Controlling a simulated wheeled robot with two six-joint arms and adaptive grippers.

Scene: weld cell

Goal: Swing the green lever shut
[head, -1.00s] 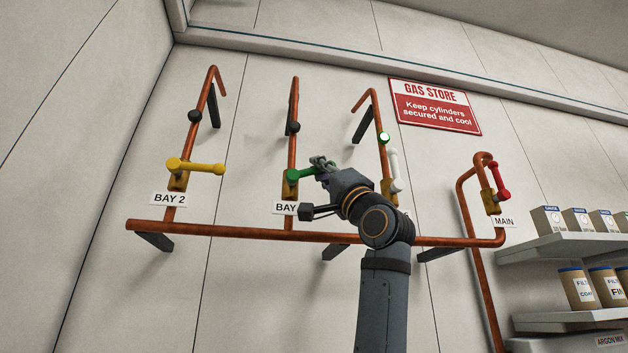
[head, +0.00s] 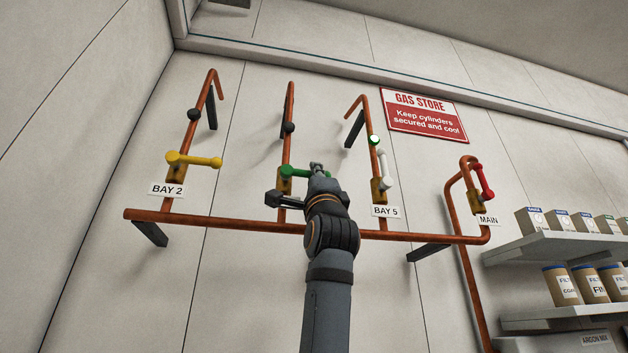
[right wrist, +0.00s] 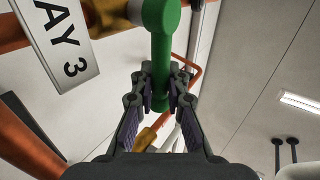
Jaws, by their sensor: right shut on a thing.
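The green lever (head: 293,171) is on the middle-left copper riser and sticks out to the right from its brass valve, across the pipe. My right gripper (head: 316,167) is at the lever's outer end and covers part of it. In the right wrist view the green lever (right wrist: 160,45) runs down between the two fingers of my right gripper (right wrist: 160,95), which are shut on its end part. The BAY 3 label (right wrist: 62,42) shows beside it there. My left gripper is not in view.
A yellow lever (head: 205,162) points right at BAY 2. A white lever (head: 382,163) stands near upright at BAY 5, below a lit green lamp (head: 374,139). A red lever (head: 485,182) is at MAIN. Shelves (head: 560,245) with boxes and tins are at the right.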

